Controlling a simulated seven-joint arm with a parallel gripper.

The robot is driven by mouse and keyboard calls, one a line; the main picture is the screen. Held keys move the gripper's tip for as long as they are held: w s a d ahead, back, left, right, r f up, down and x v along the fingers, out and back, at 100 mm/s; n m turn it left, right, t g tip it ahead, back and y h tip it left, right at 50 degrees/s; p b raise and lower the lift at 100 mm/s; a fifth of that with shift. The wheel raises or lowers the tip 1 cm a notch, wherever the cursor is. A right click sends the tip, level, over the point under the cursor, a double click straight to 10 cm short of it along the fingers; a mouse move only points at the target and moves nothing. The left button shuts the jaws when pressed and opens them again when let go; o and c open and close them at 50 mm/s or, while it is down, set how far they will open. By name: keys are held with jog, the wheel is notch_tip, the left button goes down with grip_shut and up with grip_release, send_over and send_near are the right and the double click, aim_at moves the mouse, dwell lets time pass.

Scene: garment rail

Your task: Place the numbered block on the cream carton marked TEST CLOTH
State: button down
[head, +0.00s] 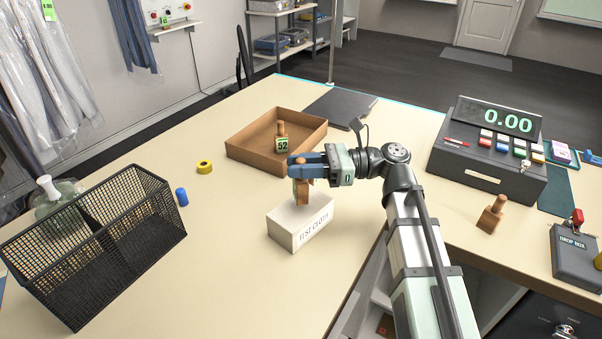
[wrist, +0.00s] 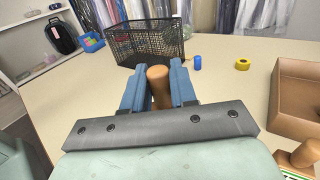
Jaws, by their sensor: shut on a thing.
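The cream carton (head: 300,222) marked TEST CLOTH stands on the counter, left of my arm in the head view. My gripper (head: 297,165) is shut on a wooden block (head: 301,192) with a round handle, which also shows between the blue fingers in the wrist view (wrist: 158,85). The block hangs upright at the carton's top; I cannot tell if it touches. A yellowish patch shows on its side, but no number is readable. Another wooden block (head: 282,139), with a green label reading 52, stands in the brown tray (head: 249,158) behind. The carton is hidden in the wrist view.
A black wire basket (head: 97,246) stands at the left. A third wooden block (head: 491,214) stands right of my arm, near the cash register (head: 484,160). The counter left of the carton is clear.

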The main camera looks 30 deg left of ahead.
jog(key=shift+f, duration=1.05)
jog(key=shift+f, duration=0.1)
jog(key=c, duration=0.9)
grip_release()
jog(key=shift+w+d, duration=0.15)
jog(key=shift+d, duration=0.05)
jog(key=v, duration=1.1)
jog(key=shift+w+d, duration=0.15)
jog(key=shift+d, duration=0.05)
